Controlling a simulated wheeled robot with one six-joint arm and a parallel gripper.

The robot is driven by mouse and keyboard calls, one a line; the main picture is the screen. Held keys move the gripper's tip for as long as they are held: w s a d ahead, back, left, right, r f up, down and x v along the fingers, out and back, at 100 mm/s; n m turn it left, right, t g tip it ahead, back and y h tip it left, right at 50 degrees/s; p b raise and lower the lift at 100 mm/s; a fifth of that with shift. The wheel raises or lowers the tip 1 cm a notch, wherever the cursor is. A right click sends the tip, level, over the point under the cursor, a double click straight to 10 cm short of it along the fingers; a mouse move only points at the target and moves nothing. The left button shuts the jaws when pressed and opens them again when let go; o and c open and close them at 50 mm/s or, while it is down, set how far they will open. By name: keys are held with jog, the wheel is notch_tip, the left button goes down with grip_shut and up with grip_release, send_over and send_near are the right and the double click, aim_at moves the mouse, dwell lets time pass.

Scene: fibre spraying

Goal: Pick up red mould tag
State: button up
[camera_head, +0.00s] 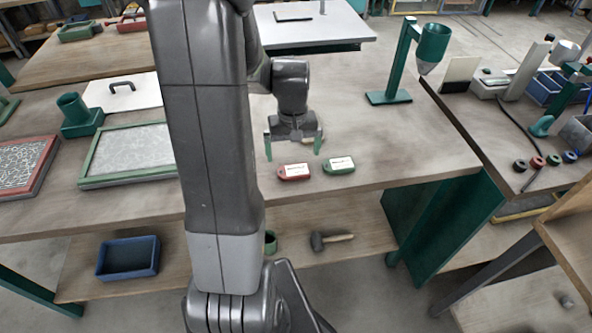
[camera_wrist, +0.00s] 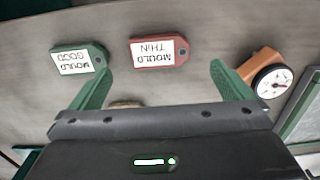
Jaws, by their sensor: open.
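The red mould tag (camera_head: 294,172) lies flat on the wooden bench near its front edge. In the wrist view the red tag (camera_wrist: 158,52) has a white label that reads "MOULD THIN", upside down. A green tag (camera_head: 339,165) lies just right of it; in the wrist view the green tag (camera_wrist: 79,61) is on the left, labelled "MOULD GOOD". My gripper (camera_head: 294,146) is above the bench, just behind the tags. Its green fingers are spread wide and empty. In the wrist view the red tag lies beyond and between the fingertips (camera_wrist: 161,73), apart from them.
An orange dial gauge (camera_wrist: 264,75) lies right of the fingers in the wrist view. A green-framed screen (camera_head: 129,155) lies left on the bench. A green stand with a cup (camera_head: 390,96) is at the back right. The bench right of the tags is clear.

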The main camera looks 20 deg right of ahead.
aim_at(293, 170)
jog(key=shift+w+d+f+p, duration=0.1)
jog(key=shift+f+p, duration=0.15)
jog(key=shift+f, duration=1)
jog(key=shift+w+a+f+p, duration=0.1)
jog(key=shift+f+p, duration=0.1)
jog(key=shift+f, duration=1.05)
jog(key=shift+w+d+f+p, duration=0.1)
jog(key=shift+f+p, duration=0.15)
jog(key=shift+f, duration=1)
jog(key=c, duration=0.9)
